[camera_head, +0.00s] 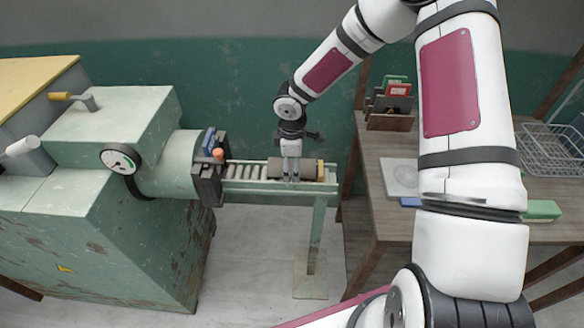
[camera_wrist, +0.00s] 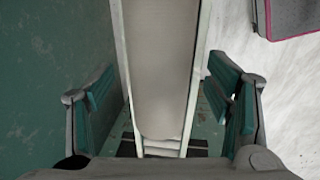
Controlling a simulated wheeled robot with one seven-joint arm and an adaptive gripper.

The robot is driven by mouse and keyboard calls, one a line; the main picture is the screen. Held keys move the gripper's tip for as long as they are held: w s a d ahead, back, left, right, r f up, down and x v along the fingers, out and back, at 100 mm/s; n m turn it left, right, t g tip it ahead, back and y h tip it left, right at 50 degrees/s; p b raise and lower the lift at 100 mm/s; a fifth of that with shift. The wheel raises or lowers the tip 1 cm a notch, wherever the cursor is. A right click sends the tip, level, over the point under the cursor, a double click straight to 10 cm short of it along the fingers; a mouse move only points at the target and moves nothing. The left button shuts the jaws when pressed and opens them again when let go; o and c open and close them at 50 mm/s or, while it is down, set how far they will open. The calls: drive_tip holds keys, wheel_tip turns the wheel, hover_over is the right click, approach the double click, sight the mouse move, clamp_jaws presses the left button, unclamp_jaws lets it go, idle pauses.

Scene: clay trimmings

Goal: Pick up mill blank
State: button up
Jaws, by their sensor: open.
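The mill blank, a brown-grey clay log (camera_head: 308,168), lies lengthwise on the roller outfeed of the green mill. It also shows in the wrist view (camera_wrist: 160,65), running from the top edge down to a rounded end. My gripper (camera_head: 291,178) points down over the middle of the log in the head view. In the wrist view its two teal-padded fingers are spread wide, one on each side of the log, with a visible gap on both sides. The gripper hides part of the log in the head view; how deep the fingertips reach is hard to tell.
The roller track (camera_head: 240,172) has pale side rails close beside the log. The green mill (camera_head: 110,230) stands left, with a dark frame at its mouth. A wooden table (camera_head: 385,222) at right holds a wire basket (camera_head: 550,150) and a card rack (camera_head: 388,122). A green wall stands behind.

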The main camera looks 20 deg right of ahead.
drive_tip(key=shift+f, duration=0.45)
drive_tip(key=shift+c, duration=0.3)
drive_tip(key=shift+r, duration=0.1)
clamp_jaws()
drive_tip(key=shift+w, duration=0.1)
